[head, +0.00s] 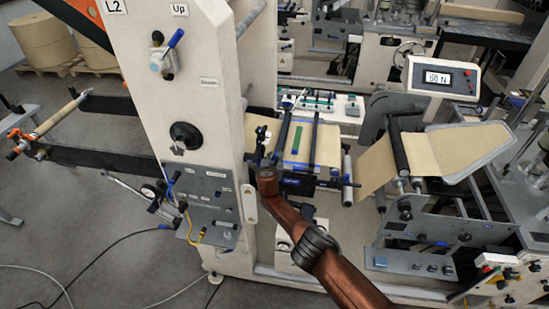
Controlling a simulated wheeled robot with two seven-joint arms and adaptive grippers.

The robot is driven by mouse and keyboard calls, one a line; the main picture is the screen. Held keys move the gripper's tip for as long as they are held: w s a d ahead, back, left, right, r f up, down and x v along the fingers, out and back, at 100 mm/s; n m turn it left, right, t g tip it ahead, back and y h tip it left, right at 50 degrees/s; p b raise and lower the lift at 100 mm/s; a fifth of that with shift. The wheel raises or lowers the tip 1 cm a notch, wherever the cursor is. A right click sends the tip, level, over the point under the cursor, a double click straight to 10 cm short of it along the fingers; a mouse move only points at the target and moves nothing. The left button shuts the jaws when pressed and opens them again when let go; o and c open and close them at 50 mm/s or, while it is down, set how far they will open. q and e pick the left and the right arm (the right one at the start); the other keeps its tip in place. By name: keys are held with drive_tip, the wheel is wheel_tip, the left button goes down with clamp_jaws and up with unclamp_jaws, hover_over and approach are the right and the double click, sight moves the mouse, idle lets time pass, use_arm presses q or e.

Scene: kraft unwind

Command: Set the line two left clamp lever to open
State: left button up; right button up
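The line two machine frame carries an L2 label (114,6) at the top left. Beside its upright is a small splice table (327,145) with brown web, blue lines and a green strip. A dark clamp bar (284,132) crosses the table's left part. My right arm reaches in from the lower right, and my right gripper (261,150) is at the table's left edge, close to the bar's near end. It is small, dark and overlaps dark fittings, so its fingers and any grip are unclear. I cannot make out the left clamp lever there. My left gripper is out of view.
The white upright (226,120) stands just left of my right gripper. A grey control panel (207,200) with knobs and cables is on its face. A tension display (438,78) and a roller (398,150) with brown web stand right. Open floor lies at lower left.

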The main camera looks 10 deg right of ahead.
drive_tip(key=v, duration=0.2)
drive_tip(key=shift+s+a+r, duration=0.1)
drive_tip(key=shift+s+r, duration=0.05)
drive_tip(key=shift+s, duration=0.2)
drive_tip(key=v, duration=0.9)
drive_tip(key=shift+s, duration=0.1)
idle(0.4)
